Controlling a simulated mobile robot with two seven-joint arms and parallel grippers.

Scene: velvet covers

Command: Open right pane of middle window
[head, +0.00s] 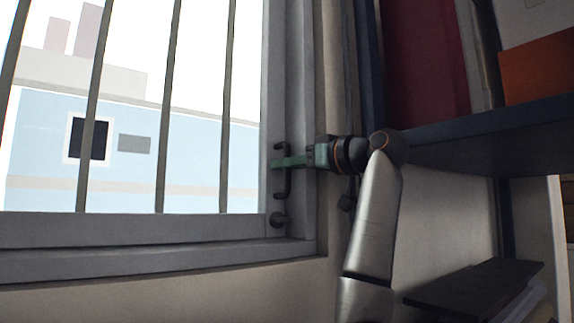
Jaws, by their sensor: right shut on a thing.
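The window pane (276,60) has a grey frame and fills the left of the head view. It looks shut in its outer frame. My right gripper (284,162) reaches in from the right, level with the handle's middle. Its greenish fingers are shut on the handle. The fingertips partly hide the handle's middle. My left gripper is not in view.
A dark blue shelf (480,135) holding a red item (425,60) and an orange box (540,68) stands close to the right of my arm. Vertical bars (168,100) cross the window. A dark flat object (478,285) lies at the lower right.

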